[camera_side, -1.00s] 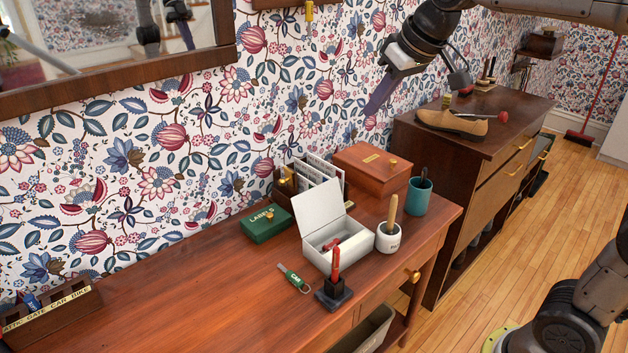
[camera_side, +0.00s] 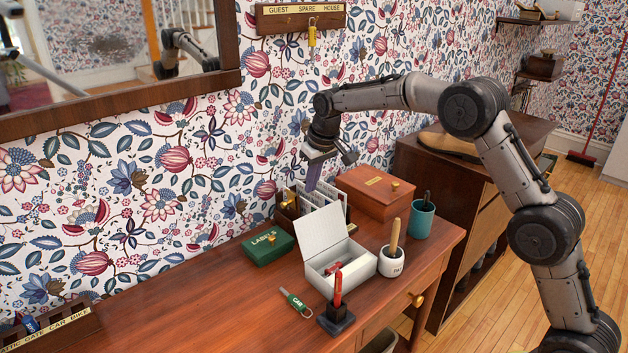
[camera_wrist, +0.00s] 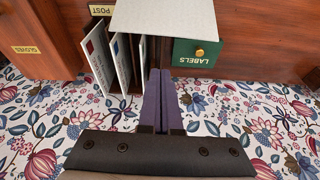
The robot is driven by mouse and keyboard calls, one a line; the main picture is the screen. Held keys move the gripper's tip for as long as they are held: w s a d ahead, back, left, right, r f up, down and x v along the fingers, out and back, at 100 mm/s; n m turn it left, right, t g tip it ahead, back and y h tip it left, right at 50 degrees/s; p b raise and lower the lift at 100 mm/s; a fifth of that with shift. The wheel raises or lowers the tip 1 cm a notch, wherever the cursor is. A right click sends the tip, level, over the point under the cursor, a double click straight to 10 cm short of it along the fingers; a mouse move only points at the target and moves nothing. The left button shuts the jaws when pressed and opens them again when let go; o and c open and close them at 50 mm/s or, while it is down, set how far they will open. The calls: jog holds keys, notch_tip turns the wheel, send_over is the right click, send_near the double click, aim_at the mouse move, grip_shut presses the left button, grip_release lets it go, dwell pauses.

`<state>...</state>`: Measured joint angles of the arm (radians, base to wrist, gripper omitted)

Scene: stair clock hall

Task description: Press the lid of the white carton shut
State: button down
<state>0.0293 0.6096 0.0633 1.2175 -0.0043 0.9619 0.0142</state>
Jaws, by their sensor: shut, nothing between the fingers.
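The white carton (camera_side: 347,279) stands on the wooden table. Its lid (camera_side: 324,230) is hinged up at the back, leaning slightly backward, so the carton is open. My gripper (camera_side: 311,186) has purple fingers and is shut and empty. It is above and behind the raised lid, near the wall, pointing down. In the wrist view the shut fingers (camera_wrist: 156,92) reach toward the lid's edge (camera_wrist: 165,18), beside the letter rack. I cannot tell whether they touch anything.
A letter rack (camera_side: 287,207) and a wooden box (camera_side: 372,193) stand behind the carton. A green LABELS box (camera_side: 267,246) is at left; a white pot (camera_side: 392,261), teal cup (camera_side: 421,219) and red-handled stamp (camera_side: 337,306) are close by.

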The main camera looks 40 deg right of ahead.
aim_at(322, 230)
jog(key=shift+s+f, duration=0.3)
jog(key=shift+f, duration=0.5)
jog(key=shift+s+f, duration=0.3)
jog(key=shift+f, duration=0.55)
jog(key=shift+s+f, duration=0.3)
jog(key=shift+f, duration=0.5)
jog(key=shift+s, duration=0.1)
jog(key=shift+s+r+t, duration=0.1)
jog(key=shift+s+t, duration=0.1)
jog(key=shift+t, duration=0.1)
